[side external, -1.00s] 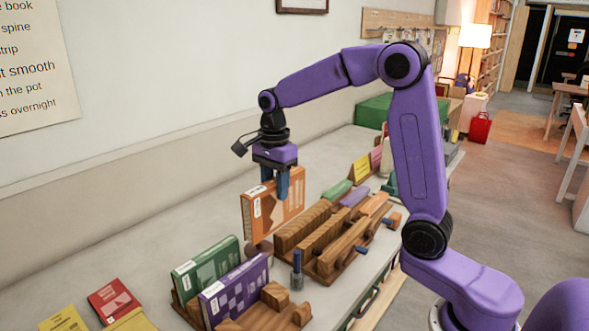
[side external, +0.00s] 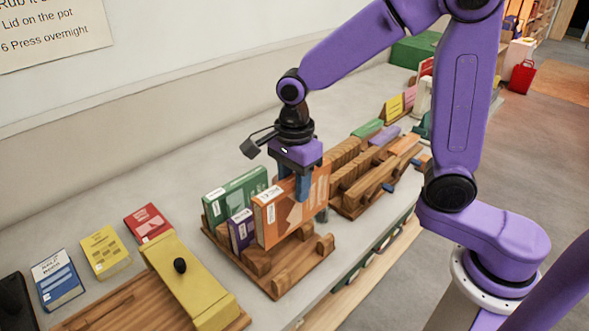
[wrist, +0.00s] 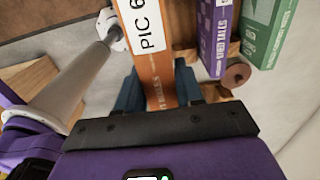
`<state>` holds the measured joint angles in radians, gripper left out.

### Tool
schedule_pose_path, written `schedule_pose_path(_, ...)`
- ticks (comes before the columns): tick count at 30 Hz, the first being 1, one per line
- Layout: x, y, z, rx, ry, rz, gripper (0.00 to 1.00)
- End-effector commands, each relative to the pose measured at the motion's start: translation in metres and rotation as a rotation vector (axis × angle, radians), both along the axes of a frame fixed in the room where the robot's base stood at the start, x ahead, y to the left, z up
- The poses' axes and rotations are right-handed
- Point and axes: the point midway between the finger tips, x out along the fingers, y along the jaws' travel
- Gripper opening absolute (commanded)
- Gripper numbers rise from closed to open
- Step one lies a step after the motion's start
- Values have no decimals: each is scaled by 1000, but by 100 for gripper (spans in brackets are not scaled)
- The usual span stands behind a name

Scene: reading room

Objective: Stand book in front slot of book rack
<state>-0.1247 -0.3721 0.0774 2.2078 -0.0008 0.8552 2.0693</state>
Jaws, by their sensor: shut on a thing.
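My gripper (side external: 303,186) is shut on an orange book (side external: 290,210), with blue fingers on either side of it. The book is upright over the front part of the wooden book rack (side external: 290,277). The side view does not clearly show whether its lower edge touches the rack. In the wrist view the orange book (wrist: 160,75) stands between the fingers (wrist: 160,92), its spine label facing the camera. A green book (side external: 235,195) and a purple book (side external: 240,231) stand in the rack behind it. The orange book hides part of the purple one.
Yellow (side external: 105,250), red (side external: 148,222) and blue-white (side external: 57,279) books lie at left, near a yellow block with a black knob (side external: 190,282).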

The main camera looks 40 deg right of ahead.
Motion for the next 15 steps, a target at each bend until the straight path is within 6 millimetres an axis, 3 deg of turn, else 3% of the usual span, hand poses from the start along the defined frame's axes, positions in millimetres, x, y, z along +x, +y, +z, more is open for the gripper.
schedule_pose_path(15,0,0,-40,-1,1,0,0)
